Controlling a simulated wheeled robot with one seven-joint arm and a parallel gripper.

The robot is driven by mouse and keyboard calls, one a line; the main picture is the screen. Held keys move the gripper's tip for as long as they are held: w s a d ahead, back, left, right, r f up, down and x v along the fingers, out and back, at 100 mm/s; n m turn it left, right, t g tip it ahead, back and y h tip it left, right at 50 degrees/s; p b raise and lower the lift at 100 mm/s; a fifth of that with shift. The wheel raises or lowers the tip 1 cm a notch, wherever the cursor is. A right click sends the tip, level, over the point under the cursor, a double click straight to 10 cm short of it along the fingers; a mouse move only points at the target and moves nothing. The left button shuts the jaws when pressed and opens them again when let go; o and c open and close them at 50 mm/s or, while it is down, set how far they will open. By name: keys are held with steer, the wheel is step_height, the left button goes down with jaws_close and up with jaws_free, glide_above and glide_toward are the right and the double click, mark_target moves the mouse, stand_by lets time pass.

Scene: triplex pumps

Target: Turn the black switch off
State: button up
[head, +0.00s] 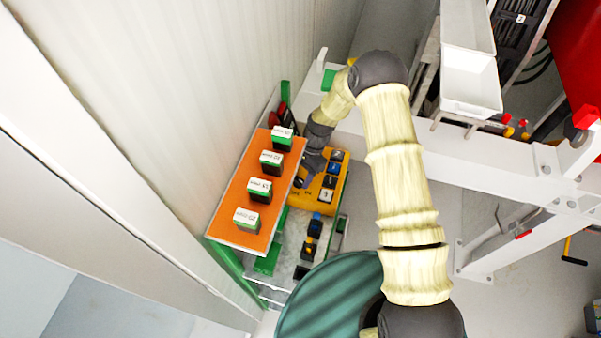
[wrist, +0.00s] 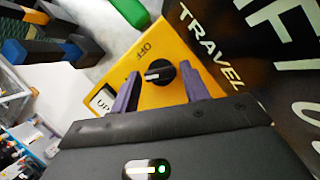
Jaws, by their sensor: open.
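The black switch (wrist: 159,73) is a round knob with a pale pointer line on a yellow control box (wrist: 180,48). The word OFF is printed beside it. In the wrist view my gripper (wrist: 158,88) is open, with one purple finger on each side of the knob. The right finger is very close to the knob; I cannot tell if it touches. In the head view my arm reaches down to the yellow box (head: 325,193), and the knob is hidden there behind my gripper (head: 307,172).
An orange panel (head: 236,220) with several labelled black-and-green blocks stands close left of my arm. A white button marked UP (wrist: 103,99) is left of the knob. A white frame beam (head: 510,163) runs to the right.

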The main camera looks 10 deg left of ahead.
steer(key=c, duration=0.7)
